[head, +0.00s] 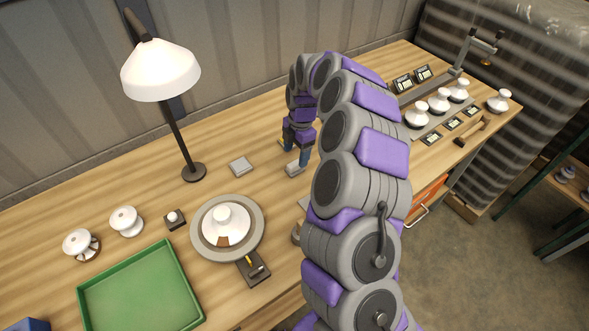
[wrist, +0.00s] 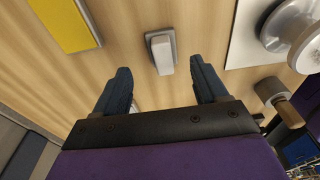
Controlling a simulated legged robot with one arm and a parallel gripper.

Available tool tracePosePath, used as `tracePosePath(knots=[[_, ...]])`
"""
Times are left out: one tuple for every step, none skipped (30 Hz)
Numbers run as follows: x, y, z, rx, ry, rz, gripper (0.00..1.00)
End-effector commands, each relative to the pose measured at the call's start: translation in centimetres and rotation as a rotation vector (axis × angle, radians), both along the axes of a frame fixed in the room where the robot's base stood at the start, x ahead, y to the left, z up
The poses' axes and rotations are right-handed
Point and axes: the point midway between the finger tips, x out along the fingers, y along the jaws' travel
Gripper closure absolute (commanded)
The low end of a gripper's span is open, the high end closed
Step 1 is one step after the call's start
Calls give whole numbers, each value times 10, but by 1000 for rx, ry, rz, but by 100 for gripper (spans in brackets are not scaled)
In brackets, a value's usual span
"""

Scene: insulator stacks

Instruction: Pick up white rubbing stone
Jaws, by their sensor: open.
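The white rubbing stone (wrist: 161,52) is a small pale block on a grey base, lying on the wooden bench. In the wrist view it sits just ahead of and between my two dark blue fingers. My gripper (wrist: 161,66) is open and empty, with bare wood showing between the fingers. In the head view my gripper (head: 298,148) points down at the bench, just above and beside the pale stone (head: 293,169). Whether a finger touches it cannot be told.
A yellow block (wrist: 65,24) lies left of the stone; a white plate (wrist: 246,42) with a white insulator is to the right. The head view shows a lamp (head: 160,72), a grey square (head: 240,165), a turntable (head: 252,240), a green tray (head: 140,290) and several insulators (head: 417,114).

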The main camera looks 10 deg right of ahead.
Motion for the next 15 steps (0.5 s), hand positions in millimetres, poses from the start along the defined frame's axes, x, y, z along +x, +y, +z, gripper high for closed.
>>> tracePosePath(knots=[[0, 0, -2, 0, -1, 0, 28], [0, 1, -4, 0, -1, 0, 28], [-1, 1, -7, 1, -2, 0, 28], [-1, 1, -9, 2, -1, 0, 28], [-2, 2, -13, 2, -1, -1, 28], [-3, 2, -19, 1, 0, -1, 28], [-3, 2, -23, 1, 0, -2, 28], [-4, 3, -28, 2, 1, -2, 28], [-6, 4, -34, 2, 2, -2, 28], [-6, 5, -39, 2, 3, -1, 28], [-6, 5, -43, 1, 3, -1, 28], [-6, 6, -47, 1, 3, 0, 28], [-6, 6, -49, 1, 1, 0, 28], [-6, 6, -51, 1, 1, 0, 28], [-6, 6, -51, 0, 0, 0, 28]])
